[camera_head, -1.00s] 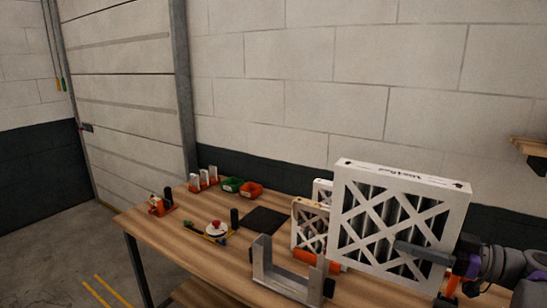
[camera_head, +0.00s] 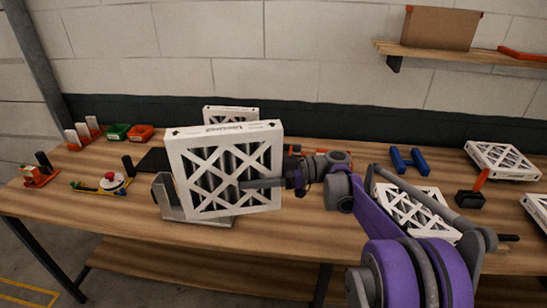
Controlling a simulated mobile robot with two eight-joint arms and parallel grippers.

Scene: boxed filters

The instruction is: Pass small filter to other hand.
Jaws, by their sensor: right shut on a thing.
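A white-framed boxed filter (camera_head: 178,165) with a diagonal lattice over dark pleats is held upright above the left-middle of the table. My right gripper (camera_head: 252,184) is shut on it, with one dark finger lying across its front at the right side. The other finger is hidden behind it. Whether this is the small filter is hard to tell, as it is close to the camera. My left gripper is not in view.
A grey metal bracket (camera_head: 168,200) stands behind the held filter, partly hidden. Another filter (camera_head: 230,113) stands farther back. Flat filters (camera_head: 412,208) (camera_head: 503,161) lie at the right, near a blue H-shaped piece (camera_head: 410,161). Green (camera_head: 118,132) and orange (camera_head: 140,133) bins stand at the left.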

